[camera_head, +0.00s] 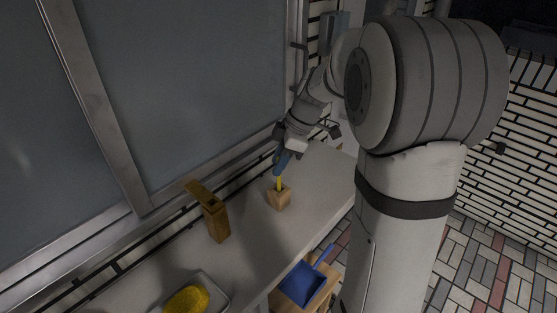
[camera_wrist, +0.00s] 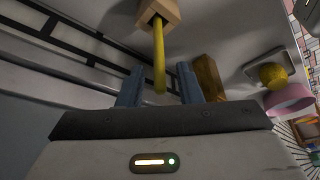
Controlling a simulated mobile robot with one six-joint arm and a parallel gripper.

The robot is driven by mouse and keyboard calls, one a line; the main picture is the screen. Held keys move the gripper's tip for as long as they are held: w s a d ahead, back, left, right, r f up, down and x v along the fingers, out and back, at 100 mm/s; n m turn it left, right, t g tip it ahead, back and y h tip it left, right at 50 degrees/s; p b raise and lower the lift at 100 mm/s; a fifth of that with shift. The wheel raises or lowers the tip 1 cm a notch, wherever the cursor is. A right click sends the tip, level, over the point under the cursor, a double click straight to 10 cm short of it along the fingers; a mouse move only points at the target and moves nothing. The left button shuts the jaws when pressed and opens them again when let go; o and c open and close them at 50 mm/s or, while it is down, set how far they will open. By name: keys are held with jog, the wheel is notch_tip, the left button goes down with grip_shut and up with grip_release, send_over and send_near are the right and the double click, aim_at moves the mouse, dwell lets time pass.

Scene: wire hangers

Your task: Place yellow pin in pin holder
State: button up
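The yellow pin (camera_head: 280,184) stands in the wooden pin holder (camera_head: 279,200) on the counter. In the wrist view, one end of the pin (camera_wrist: 159,60) is inside the dark opening of the holder (camera_wrist: 168,8), and its free end points toward my gripper. How deep it sits is hidden. My gripper (camera_head: 283,163) is just above the holder. In the wrist view, the two blue fingers of my gripper (camera_wrist: 160,84) are apart, with the pin's free end between them and visible gaps on both sides.
A brown wooden block-like object (camera_head: 215,219) stands left of the holder. A yellow sponge-like thing (camera_head: 187,300) lies on a light tray at the lower left. A window and rail run behind the counter. A blue dustpan-like item (camera_head: 302,284) is below the counter's front edge.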

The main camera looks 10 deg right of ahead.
jog(key=w+v, duration=0.1)
jog(key=v, duration=1.1)
jog(key=s+a+f+m+h, duration=0.1)
jog(key=s+f+m, duration=0.2)
jog(key=s+m, duration=0.2)
jog(key=s+a+f+m+t+h, duration=0.1)
jog(key=s+a+f+m+h, duration=0.1)
jog(key=s+m, duration=0.3)
jog(key=s+a+f+m+t+h, duration=0.1)
jog(key=s+f+m, duration=0.4)
jog(key=s, duration=0.6)
jog(key=shift+a+m+b, duration=0.3)
jog(key=shift+f, duration=0.1)
jog(key=shift+c, duration=0.2)
